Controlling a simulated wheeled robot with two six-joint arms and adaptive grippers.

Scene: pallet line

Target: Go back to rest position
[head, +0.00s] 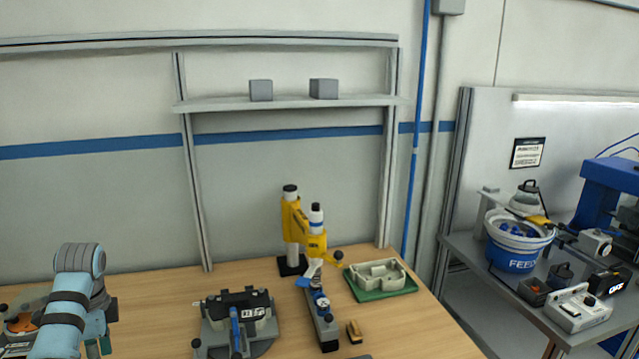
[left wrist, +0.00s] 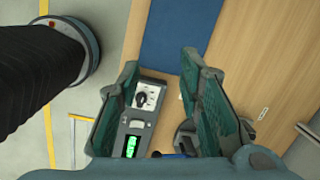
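My left arm (head: 70,300) comes in at the lower left of the head view, and its gripper is mostly hidden there. In the left wrist view my left gripper (left wrist: 160,60) has its two teal-padded fingers spread apart. Nothing is held between them. A grey device with a green lit display (left wrist: 131,146) shows beyond and between the fingers; I cannot tell how far below them it is. My right gripper is in neither view.
On the wooden bench (head: 150,285) stand a black-and-grey fixture (head: 240,318), a yellow press (head: 292,222), a blue-and-grey tool (head: 321,318) and a green tray (head: 388,294). A side table holds a blue feeder bowl (head: 515,257). A blue mat (left wrist: 178,35) lies on the bench.

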